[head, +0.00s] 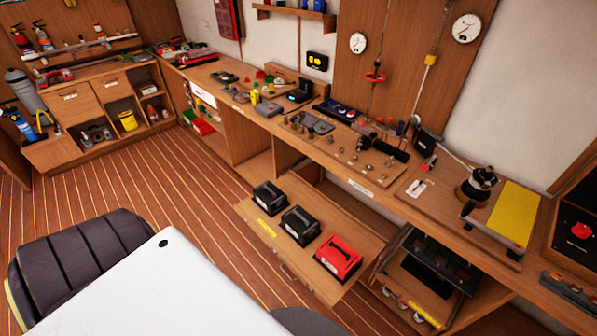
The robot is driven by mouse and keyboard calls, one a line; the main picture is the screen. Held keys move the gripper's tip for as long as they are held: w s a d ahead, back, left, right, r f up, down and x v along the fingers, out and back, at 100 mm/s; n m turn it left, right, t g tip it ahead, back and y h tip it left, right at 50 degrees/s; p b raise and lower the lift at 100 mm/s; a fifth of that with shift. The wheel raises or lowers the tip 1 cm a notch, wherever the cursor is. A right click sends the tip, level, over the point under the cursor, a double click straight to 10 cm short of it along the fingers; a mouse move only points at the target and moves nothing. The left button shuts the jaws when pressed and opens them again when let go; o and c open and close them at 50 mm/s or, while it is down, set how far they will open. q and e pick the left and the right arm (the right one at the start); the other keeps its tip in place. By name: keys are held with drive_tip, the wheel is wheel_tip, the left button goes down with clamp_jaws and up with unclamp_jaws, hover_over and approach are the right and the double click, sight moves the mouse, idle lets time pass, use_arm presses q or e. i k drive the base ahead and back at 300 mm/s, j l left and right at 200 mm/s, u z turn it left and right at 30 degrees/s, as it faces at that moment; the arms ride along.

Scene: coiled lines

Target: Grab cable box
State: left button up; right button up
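Two black boxes with handles, one at the left (269,196) and one in the middle (299,225), stand on a low pulled-out wooden shelf (318,277) in the head view. Neither of my grippers is in view, and nothing touches the boxes.
A long workbench (335,160) above the shelf is crowded with tools and small parts. An open compartment (430,270) with dark racks is right of the shelf. The striped wooden floor (165,185) left of the shelf is clear.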

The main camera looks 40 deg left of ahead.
sight(303, 226)
drive_tip(key=i+j+u, duration=0.15)
drive_tip(key=u, duration=1.05)
